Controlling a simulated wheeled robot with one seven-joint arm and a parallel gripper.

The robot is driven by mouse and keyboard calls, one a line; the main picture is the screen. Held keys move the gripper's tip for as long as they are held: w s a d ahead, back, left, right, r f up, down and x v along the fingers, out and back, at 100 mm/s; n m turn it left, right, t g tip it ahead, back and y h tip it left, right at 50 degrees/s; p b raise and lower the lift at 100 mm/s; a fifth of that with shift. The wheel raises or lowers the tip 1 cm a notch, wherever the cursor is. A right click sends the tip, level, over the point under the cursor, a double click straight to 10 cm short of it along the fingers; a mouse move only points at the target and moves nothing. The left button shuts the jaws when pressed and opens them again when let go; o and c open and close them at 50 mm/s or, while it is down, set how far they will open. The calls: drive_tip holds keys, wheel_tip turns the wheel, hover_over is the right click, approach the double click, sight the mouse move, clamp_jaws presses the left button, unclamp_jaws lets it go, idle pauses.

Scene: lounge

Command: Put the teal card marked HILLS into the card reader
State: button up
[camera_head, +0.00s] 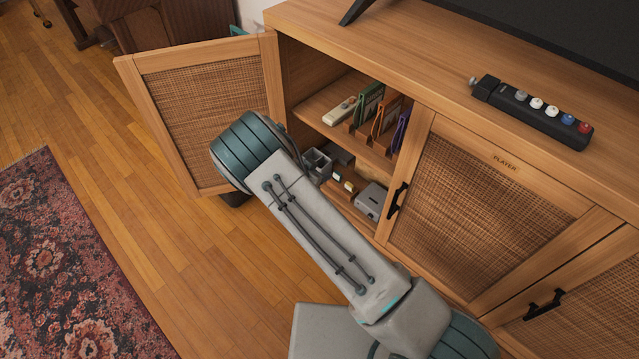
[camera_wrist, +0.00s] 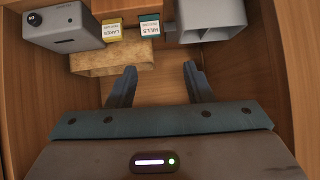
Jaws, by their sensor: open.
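The teal card marked HILLS (camera_wrist: 150,30) shows at the top middle of the wrist view, its label upside down. My gripper (camera_wrist: 158,74) is open and empty. Its fingertips are below the card in that picture, apart from it, with the card between their lines. A grey box with a round dark knob and a slot (camera_wrist: 66,28), which looks like the card reader, is at the upper left. In the head view this grey box (camera_head: 371,201) sits in the cabinet's lower compartment. There my arm hides the gripper.
A yellow card marked LAKES (camera_wrist: 112,31) is just left of the teal card. A tan block (camera_wrist: 108,60) lies near the left finger. A grey open bin (camera_wrist: 212,36) is at right. The cabinet door (camera_head: 205,105) stands open; a shelf with upright cases (camera_head: 372,105) is above.

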sight(336, 176)
drive_tip(key=shift+h, duration=0.5)
drive_tip(key=shift+w+d+f+b, duration=0.55)
drive_tip(key=shift+f+b, duration=0.15)
drive_tip(key=shift+f, duration=0.5)
drive_tip(key=shift+w+d+f+b, duration=0.6)
drive_tip(key=shift+f+b, duration=0.15)
drive_tip(key=shift+f, duration=0.45)
drive_tip(key=shift+w+d+f+b, duration=0.55)
drive_tip(key=shift+f+b, duration=0.15)
drive_tip(key=shift+f, duration=0.5)
drive_tip(key=shift+b+x, duration=0.95)
drive_tip(key=shift+x, duration=0.95)
drive_tip(key=shift+d+r, duration=0.1)
drive_tip(key=shift+r, duration=0.05)
drive_tip(key=c, duration=0.9)
drive_tip(key=shift+r+p, duration=1.3)
drive_tip(key=shift+r, duration=0.4)
drive_tip(key=shift+c, duration=0.2)
